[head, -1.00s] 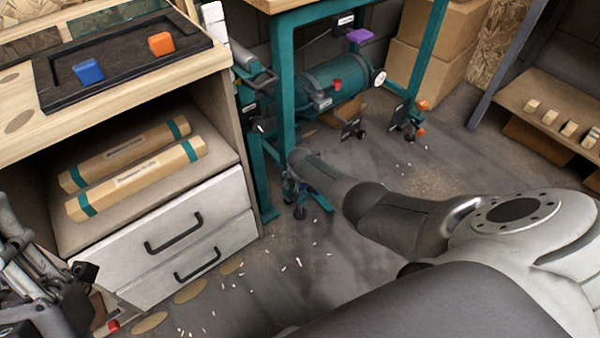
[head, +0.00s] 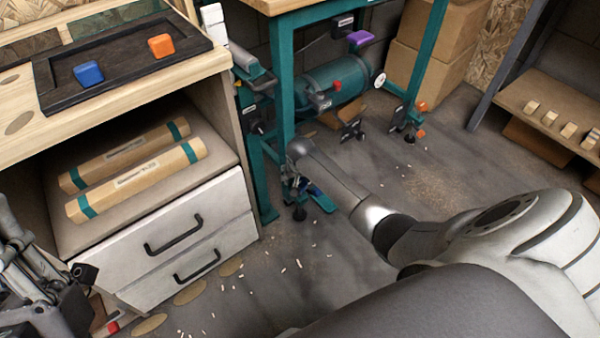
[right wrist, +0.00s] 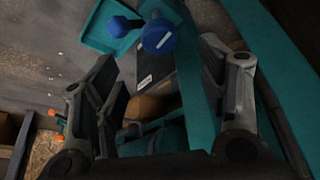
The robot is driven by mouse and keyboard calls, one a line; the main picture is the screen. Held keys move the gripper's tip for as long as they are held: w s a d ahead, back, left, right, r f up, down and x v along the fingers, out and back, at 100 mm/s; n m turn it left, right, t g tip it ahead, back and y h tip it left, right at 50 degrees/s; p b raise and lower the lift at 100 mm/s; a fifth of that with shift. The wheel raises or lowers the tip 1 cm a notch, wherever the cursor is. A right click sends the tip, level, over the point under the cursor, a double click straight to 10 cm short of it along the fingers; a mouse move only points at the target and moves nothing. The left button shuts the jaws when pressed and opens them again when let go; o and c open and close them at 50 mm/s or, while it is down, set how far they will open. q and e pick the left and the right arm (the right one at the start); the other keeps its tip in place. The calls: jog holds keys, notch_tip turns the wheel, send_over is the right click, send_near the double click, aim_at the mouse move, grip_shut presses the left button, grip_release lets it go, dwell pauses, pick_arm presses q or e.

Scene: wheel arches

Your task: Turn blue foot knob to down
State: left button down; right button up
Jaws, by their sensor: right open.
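The blue foot knob (right wrist: 159,37) shows in the right wrist view as a round blue head with a pale mark. It lies ahead of and between my open right fingers (right wrist: 160,62), with no contact visible. A second blue piece (right wrist: 121,28) is left of it, over a teal plate (right wrist: 108,20). In the head view my right gripper (head: 298,178) is low by the front teal bench leg, mostly hidden by my wrist; a bit of blue (head: 314,189) shows beside it. My left gripper (head: 40,285) is at the lower left edge, its jaws unclear.
The teal bench leg (head: 282,105) stands close beside my right gripper. Another foot with orange parts (head: 419,132) is further right. A teal tank (head: 335,82) is under the bench. A drawer cabinet (head: 175,240) stands left. The floor in the middle is clear except for shavings.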

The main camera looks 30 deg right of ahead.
jog(key=shift+v, duration=1.4)
